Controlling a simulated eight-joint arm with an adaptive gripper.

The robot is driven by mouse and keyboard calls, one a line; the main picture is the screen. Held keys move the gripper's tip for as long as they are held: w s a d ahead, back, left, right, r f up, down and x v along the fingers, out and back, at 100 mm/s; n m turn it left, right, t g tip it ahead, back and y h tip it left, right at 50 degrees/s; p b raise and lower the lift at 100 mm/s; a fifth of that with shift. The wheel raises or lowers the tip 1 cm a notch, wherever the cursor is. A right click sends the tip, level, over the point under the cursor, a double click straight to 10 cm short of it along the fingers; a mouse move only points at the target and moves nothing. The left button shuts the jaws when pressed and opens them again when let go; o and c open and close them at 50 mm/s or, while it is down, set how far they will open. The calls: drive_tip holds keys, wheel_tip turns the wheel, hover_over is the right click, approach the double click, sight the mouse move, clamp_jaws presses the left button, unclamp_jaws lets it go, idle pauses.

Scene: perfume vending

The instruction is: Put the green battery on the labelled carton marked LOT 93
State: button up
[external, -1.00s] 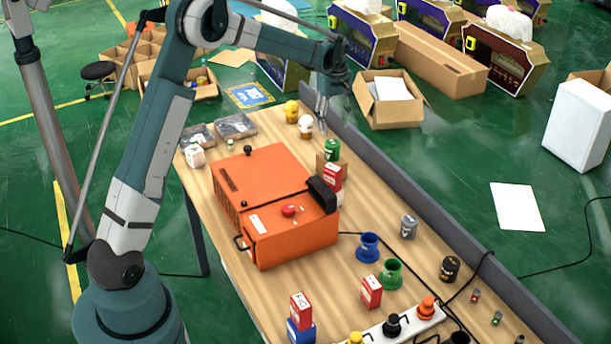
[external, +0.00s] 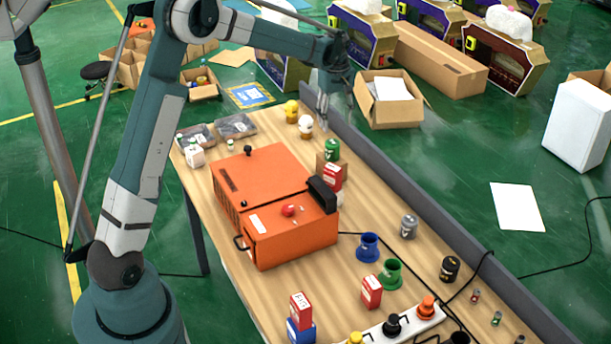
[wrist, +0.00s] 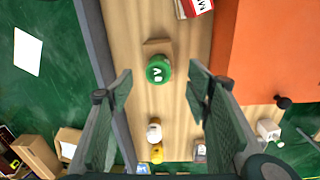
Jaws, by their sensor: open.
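The green battery (external: 332,150) is a short upright cylinder on a small brown cardboard block (external: 321,163). In the wrist view the battery (wrist: 158,69) is seen from above with white lettering, with the cardboard block (wrist: 157,46) under it. My gripper (external: 323,105) is open and empty, above the table's far part. In the wrist view my gripper's (wrist: 160,86) fingers appear on either side of the battery, not touching it. Red-and-white labelled cartons stand beside the block (external: 332,177), mid-table (external: 371,292) and on a blue box (external: 300,308). I cannot read LOT 93.
A large orange machine (external: 262,170) fills the table's left middle. Yellow (external: 291,111) and white (external: 305,124) round-topped items stand behind the battery. Blue (external: 368,247) and green (external: 390,275) flared holders and grey (external: 409,227) and black (external: 450,268) cylinders stand nearer. A raised rail (external: 430,216) edges the right.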

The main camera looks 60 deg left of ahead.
drive_tip(key=s+d+r+m+t, duration=0.1)
drive_tip(key=s+d+r+m, duration=0.3)
drive_tip(key=s+d+r, duration=0.55)
drive_tip(key=s+d+r+m+t, duration=0.2)
drive_tip(key=s+d+r+m, duration=0.35)
drive_tip(key=d, duration=0.75)
drive_tip(key=s+d+f+m+t, duration=0.1)
drive_tip(key=s+d+m, duration=0.1)
drive_tip(key=s+d, duration=0.3)
drive_tip(key=s+d+m+t, duration=0.1)
drive_tip(key=s+d+m, duration=0.2)
drive_tip(key=s, duration=1)
drive_tip(key=s+d+f+m+t, duration=0.1)
drive_tip(key=s+d+m, duration=0.1)
drive_tip(key=s+d, duration=0.6)
drive_tip(key=shift+s+d+f+t, duration=0.15)
drive_tip(key=shift+s+f+t, duration=0.25)
drive_tip(key=shift+s, duration=0.2)
drive_tip(key=shift+f+m, duration=0.1)
drive_tip(key=shift+m, duration=0.15)
wheel_tip(320, 180, down, 9)
drive_tip(key=b, duration=0.9)
drive_tip(key=shift+f+b, duration=0.2)
drive_tip(key=shift+b, duration=0.2)
